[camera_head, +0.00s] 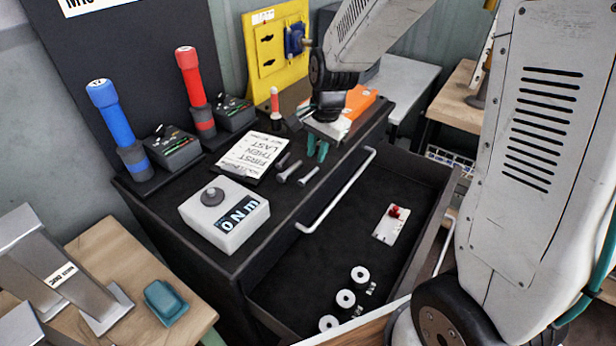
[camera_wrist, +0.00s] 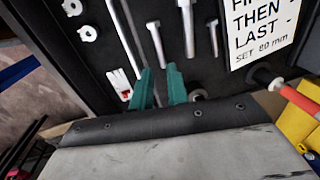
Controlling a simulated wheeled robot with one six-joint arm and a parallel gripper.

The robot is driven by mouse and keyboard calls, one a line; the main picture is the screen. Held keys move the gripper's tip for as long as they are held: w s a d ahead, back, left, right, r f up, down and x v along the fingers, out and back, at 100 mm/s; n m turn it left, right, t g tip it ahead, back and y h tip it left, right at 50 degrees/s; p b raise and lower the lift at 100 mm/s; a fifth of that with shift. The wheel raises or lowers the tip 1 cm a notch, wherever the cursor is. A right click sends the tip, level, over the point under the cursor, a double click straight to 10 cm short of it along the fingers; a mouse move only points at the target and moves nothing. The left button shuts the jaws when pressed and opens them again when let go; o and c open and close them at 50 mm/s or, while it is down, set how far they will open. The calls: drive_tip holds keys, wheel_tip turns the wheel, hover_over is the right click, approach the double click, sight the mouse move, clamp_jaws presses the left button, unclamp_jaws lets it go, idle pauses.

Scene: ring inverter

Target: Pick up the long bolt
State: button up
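Three grey bolts lie side by side on the black cabinet top; the middle one (camera_head: 290,171) looks the longest, and it also shows in the wrist view (camera_wrist: 188,30). The other bolts lie either side of it, one nearer the drawer (camera_head: 309,175) and one nearer the printed card (camera_head: 283,159). My gripper (camera_head: 317,148) has teal fingers pointing down, just beyond the bolts' far ends. In the wrist view my gripper's fingers (camera_wrist: 161,88) are apart with nothing between them. Their height above the top is hard to judge.
A long drawer handle (camera_head: 337,190) runs along the front edge above an open drawer holding white washers (camera_head: 345,298) and a white card with a red part (camera_head: 391,223). A torque box (camera_head: 224,219), the printed card (camera_head: 250,155) and red (camera_head: 190,75) and blue (camera_head: 112,110) tools stand on the top.

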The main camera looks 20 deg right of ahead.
sight(311, 173)
drive_tip(key=f, duration=0.4)
drive_tip(key=a+f, duration=0.1)
drive_tip(key=f, duration=0.1)
drive_tip(key=shift+w+f, duration=0.1)
drive_tip(key=shift+w, duration=0.2)
clamp_jaws()
